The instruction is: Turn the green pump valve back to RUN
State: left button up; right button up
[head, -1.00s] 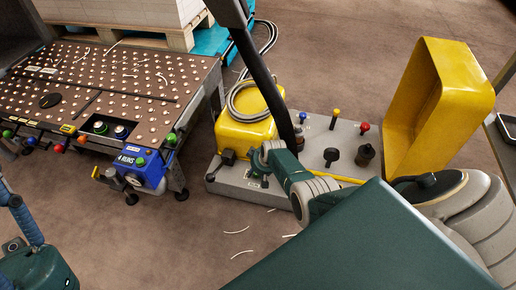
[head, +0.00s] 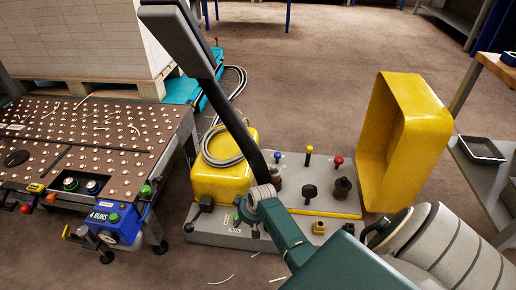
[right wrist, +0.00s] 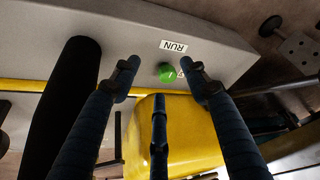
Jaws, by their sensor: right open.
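The green valve knob (right wrist: 166,72) sits on the grey pump base, close to a white RUN label (right wrist: 174,46). A second label beside the knob is partly hidden by a finger. My right gripper (right wrist: 163,80) is open, its blue fingers spread around the knob's place in the right wrist view; I cannot tell whether they touch it. In the head view my right arm reaches to the front left of the grey pump base (head: 210,232), and its wrist partly hides that spot. My left gripper is not in the head view.
The yellow tank (head: 222,182) with a coiled hose stands on the base, beside several coloured knobs. A big yellow frame (head: 372,150) stands at right. The ball table (head: 100,145) with a blue box (head: 115,224) is at left. Open floor lies behind.

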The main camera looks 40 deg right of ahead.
jog(key=s, duration=0.8)
jog(key=shift+s+a, duration=0.15)
jog(key=shift+a, duration=0.1)
